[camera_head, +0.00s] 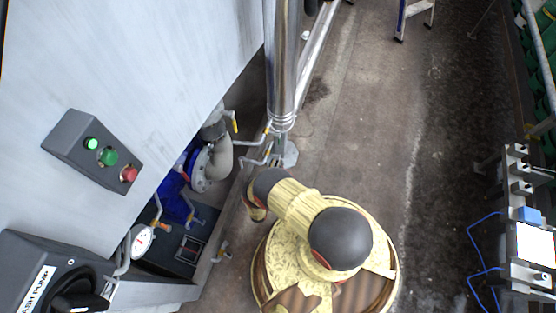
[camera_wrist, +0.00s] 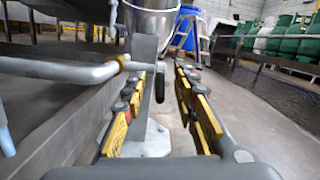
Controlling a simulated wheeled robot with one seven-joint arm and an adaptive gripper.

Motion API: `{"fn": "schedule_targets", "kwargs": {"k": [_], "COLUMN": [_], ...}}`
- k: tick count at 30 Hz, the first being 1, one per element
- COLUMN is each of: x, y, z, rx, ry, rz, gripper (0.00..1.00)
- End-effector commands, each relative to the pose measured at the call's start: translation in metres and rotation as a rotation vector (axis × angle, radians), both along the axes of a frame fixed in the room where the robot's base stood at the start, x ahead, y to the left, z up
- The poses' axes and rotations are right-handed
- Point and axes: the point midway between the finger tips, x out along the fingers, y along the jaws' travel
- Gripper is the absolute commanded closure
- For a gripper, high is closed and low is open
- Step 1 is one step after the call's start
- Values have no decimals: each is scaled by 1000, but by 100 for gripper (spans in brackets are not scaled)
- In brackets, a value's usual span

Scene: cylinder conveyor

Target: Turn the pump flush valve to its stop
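In the wrist view, my gripper (camera_wrist: 160,80) is open, with one row of yellow and dark finger parts on each side. A grey pipe (camera_wrist: 75,74) with a yellow collar (camera_wrist: 122,62) comes in from the left. A flat grey piece and a small dark-ended lever (camera_wrist: 159,86) show between the fingers near the tips; I take this to be the pump flush valve's handle, but its label is not seen. Contact cannot be told. In the head view, thin pipes with yellow parts (camera_head: 268,130) stand beside the steel column; my arm hides the gripper's fingers.
A shiny steel column (camera_head: 283,60) rises close beyond the valve. A panel with green and red buttons (camera_head: 108,157), a wash pump switch box (camera_head: 60,275), a gauge (camera_head: 140,239) and a blue pump (camera_head: 175,185) are at the left. Open floor (camera_head: 365,130) lies to the right.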

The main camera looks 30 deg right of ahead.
Motion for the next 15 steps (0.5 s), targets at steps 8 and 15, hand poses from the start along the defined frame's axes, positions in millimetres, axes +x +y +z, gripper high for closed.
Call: {"fn": "schedule_targets", "kwargs": {"k": [8, 15], "x": [-30, -46], "y": [41, 59], "z": [-7, -10], "rx": [1, 1], "ry": [-1, 0], "rz": [5, 2], "gripper": [71, 71]}}
